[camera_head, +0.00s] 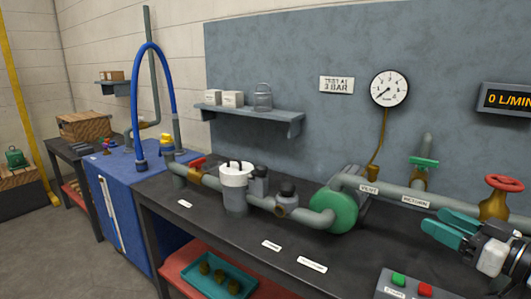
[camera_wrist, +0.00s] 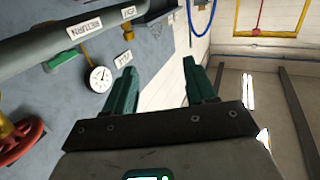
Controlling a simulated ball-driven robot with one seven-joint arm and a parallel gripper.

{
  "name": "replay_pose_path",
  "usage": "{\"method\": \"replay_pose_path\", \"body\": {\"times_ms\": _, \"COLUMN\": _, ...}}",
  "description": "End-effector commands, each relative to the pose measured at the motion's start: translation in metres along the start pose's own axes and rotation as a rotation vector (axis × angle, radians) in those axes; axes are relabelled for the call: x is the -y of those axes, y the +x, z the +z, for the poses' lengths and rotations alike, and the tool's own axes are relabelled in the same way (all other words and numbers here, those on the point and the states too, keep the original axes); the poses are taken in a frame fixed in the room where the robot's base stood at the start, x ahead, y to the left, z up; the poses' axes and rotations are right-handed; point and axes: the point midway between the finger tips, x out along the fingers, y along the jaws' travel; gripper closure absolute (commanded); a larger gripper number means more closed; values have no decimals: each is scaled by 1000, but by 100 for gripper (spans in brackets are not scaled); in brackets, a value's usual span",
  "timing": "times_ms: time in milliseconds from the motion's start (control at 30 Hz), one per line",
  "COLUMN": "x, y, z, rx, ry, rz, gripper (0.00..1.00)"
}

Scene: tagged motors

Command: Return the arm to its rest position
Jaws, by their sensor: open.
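My gripper (camera_head: 456,228) is at the right of the head view, raised over the right part of the dark bench (camera_head: 278,244). Its two green fingers point left and are spread apart with nothing between them. In the wrist view the open fingers of my gripper (camera_wrist: 163,90) point up the picture toward the wall and ceiling. Most of my arm is outside the head view.
Near my gripper are a red handwheel (camera_head: 504,184), a grey pipe (camera_head: 400,194) and a button box (camera_head: 408,287). A green pump (camera_head: 335,211) stands left of it. A gauge (camera_head: 390,88) and a display (camera_head: 508,98) hang on the wall.

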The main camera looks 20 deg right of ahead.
Motion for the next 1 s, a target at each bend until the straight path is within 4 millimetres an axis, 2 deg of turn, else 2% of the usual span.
{"method": "replay_pose_path", "body": {"times_ms": 167, "x": 14, "y": 9, "z": 24, "rx": 71, "ry": 45, "rz": -8, "gripper": 44}}
{"method": "replay_pose_path", "body": {"times_ms": 367, "x": 38, "y": 17, "z": 62, "rx": 186, "ry": 108, "rz": -15, "gripper": 44}}
{"method": "replay_pose_path", "body": {"times_ms": 567, "x": 78, "y": 19, "z": 118, "rx": 372, "ry": 189, "rz": -21, "gripper": 44}}
{"method": "replay_pose_path", "body": {"times_ms": 667, "x": 108, "y": 11, "z": 156, "rx": 514, "ry": 234, "rz": -22, "gripper": 44}}
{"method": "replay_pose_path", "body": {"times_ms": 767, "x": 149, "y": -11, "z": 202, "rx": 712, "ry": 275, "rz": -15, "gripper": 44}}
{"method": "replay_pose_path", "body": {"times_ms": 867, "x": 188, "y": -50, "z": 244, "rx": 933, "ry": 289, "rz": 11, "gripper": 44}}
{"method": "replay_pose_path", "body": {"times_ms": 900, "x": 201, "y": -68, "z": 258, "rx": 1018, "ry": 286, "rz": 28, "gripper": 44}}
{"method": "replay_pose_path", "body": {"times_ms": 1000, "x": 223, "y": -115, "z": 281, "rx": 1206, "ry": 258, "rz": 80, "gripper": 44}}
